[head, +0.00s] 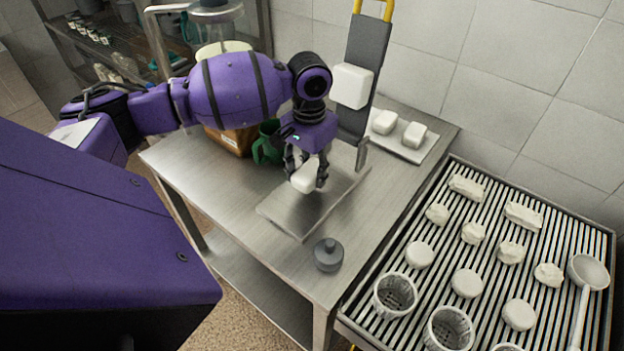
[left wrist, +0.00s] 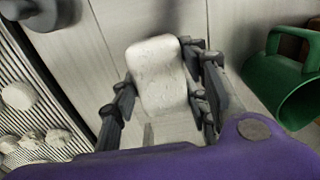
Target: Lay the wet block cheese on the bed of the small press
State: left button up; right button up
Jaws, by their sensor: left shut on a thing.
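The wet block cheese (head: 304,179) is a white, rounded block. My left gripper (head: 307,170) is shut on it, with fingers on either side. In the left wrist view the cheese (left wrist: 158,75) sits between the fingers. The small press (head: 366,62) has a dark upright, a yellow handle and a white block on its front. Its flat metal bed (head: 300,213) lies below the cheese. I cannot tell whether the cheese touches the bed. My right gripper is not in view.
A dark grey knobbed weight (head: 328,255) stands near the table's front edge. A green jug (head: 266,146) is beside my left gripper. A slatted rack (head: 399,246) on the right holds several cheeses, perforated baskets and a ladle.

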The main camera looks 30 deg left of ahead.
aim_at(311, 180)
pick_arm(q)
jog(key=shift+w+f, duration=0.2)
jog(key=shift+f, duration=0.75)
jog(key=shift+w+f, duration=0.15)
jog(key=shift+f, duration=0.75)
jog(key=shift+f, duration=0.15)
jog(key=o, duration=1.3)
notch_tip(311, 180, up, 12)
jog(key=shift+r, duration=0.15)
